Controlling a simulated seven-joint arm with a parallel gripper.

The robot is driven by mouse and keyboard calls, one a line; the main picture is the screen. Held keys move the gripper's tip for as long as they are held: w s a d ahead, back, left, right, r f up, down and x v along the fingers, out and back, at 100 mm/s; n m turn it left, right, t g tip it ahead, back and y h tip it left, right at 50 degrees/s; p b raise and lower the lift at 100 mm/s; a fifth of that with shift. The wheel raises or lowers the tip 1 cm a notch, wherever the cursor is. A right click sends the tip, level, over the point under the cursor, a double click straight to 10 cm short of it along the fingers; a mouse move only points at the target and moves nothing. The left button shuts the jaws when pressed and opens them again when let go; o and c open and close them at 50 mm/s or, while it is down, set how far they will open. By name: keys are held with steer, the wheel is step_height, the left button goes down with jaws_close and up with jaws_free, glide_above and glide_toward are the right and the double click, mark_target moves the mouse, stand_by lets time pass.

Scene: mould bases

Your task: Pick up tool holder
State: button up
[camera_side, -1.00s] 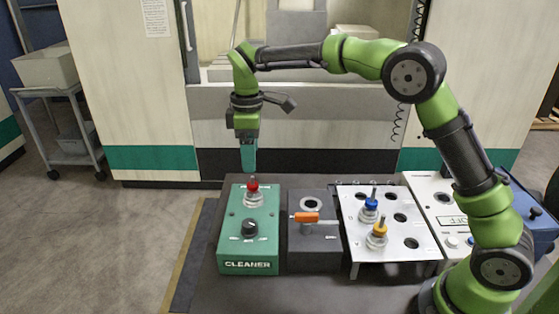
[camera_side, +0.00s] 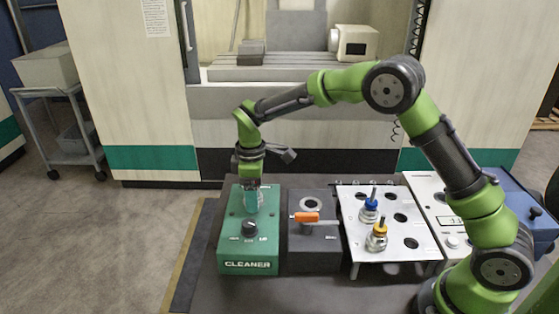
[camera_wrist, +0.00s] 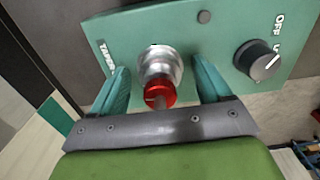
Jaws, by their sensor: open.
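A tool holder with a red collar and silver body (camera_wrist: 160,82) stands in the green cleaner box. In the wrist view it sits between the two teal fingers of my gripper (camera_wrist: 162,85), with a visible gap on each side. The fingers are open and do not touch it. In the side view my gripper (camera_side: 250,200) is down at the top of the green cleaner box (camera_side: 249,268) and mostly hides the red holder. Two other tool holders, one with a blue collar (camera_side: 370,205) and one with a yellow collar (camera_side: 377,236), stand in the silver rack.
A black knob (camera_side: 249,228) sits on the cleaner box in front of my gripper. A dark grey fixture with an orange-handled lever (camera_side: 305,217) stands to its right, then the silver rack (camera_side: 403,243) with several empty holes. The floor to the left is clear.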

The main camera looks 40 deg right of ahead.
steer(key=shift+r, duration=0.1)
jaws_close()
stand_by(0.3)
